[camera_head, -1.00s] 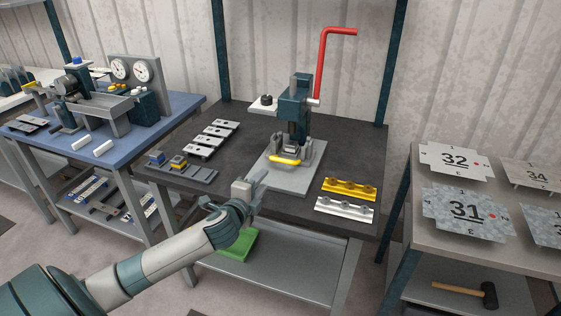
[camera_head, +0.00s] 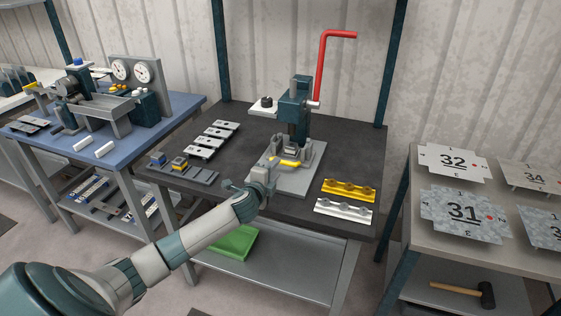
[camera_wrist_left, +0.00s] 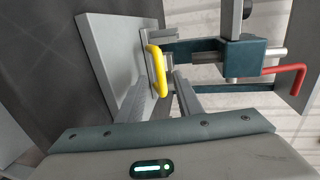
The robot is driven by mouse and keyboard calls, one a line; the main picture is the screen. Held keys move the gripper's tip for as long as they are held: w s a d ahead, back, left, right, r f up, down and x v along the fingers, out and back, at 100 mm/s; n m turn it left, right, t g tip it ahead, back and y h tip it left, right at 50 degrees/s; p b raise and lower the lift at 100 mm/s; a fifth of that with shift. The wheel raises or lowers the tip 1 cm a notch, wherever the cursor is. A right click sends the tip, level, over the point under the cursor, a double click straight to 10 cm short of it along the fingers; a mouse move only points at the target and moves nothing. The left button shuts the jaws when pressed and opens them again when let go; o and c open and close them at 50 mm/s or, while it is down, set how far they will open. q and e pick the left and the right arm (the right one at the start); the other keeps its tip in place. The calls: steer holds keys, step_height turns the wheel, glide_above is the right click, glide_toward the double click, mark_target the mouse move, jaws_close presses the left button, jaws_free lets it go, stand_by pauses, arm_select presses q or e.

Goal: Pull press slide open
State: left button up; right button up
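The press (camera_head: 293,105) is a dark teal machine with a red crank lever, standing on a grey base plate (camera_head: 303,178) on the dark table. Its slide carries a yellow handle (camera_head: 287,162) at the front, low on the base. My left gripper (camera_head: 268,172) is just in front of the handle, reaching in from the front left. In the left wrist view, the yellow handle (camera_wrist_left: 155,70) lies beyond and roughly between the spread fingers (camera_wrist_left: 160,98); contact cannot be made out. The gripper hides part of the handle's near side. My right gripper does not show.
Yellow (camera_head: 349,190) and silver (camera_head: 343,210) bars lie right of the press. Several metal plates (camera_head: 204,150) and a small fixture (camera_head: 182,170) lie left. The red lever (camera_head: 321,70) rises high. A green tray (camera_head: 235,243) sits on the lower shelf.

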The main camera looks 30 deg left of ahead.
arm_select(q)
steer(key=shift+p+x, duration=0.3)
steer(key=shift+x, duration=2.9)
jaws_close()
